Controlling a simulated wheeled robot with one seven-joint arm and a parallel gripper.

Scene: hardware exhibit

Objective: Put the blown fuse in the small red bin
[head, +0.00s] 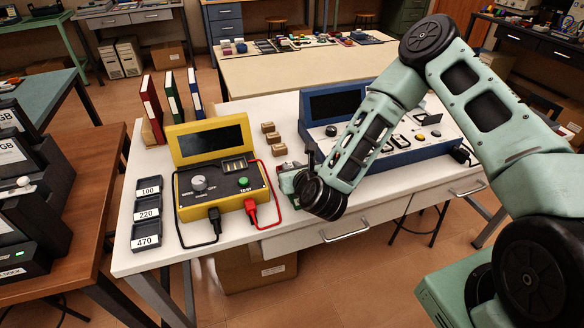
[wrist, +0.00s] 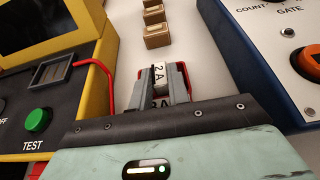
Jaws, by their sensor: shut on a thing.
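My gripper (wrist: 166,84) is low over the white bench, just right of the yellow tester; it also shows in the head view (head: 290,180). Its fingers are shut on a small white piece marked "2A" (wrist: 159,70), which looks like the fuse. Whether it is blown cannot be seen. More dark lettering shows below it between the fingers.
The yellow tester (head: 205,141) with red and black leads stands left of my gripper. A blue instrument (head: 398,157) stands to the right. Three small cardboard boxes (head: 272,137) lie behind. Dark trays marked 100, 220 and 470 (head: 147,213) lie at the bench's left.

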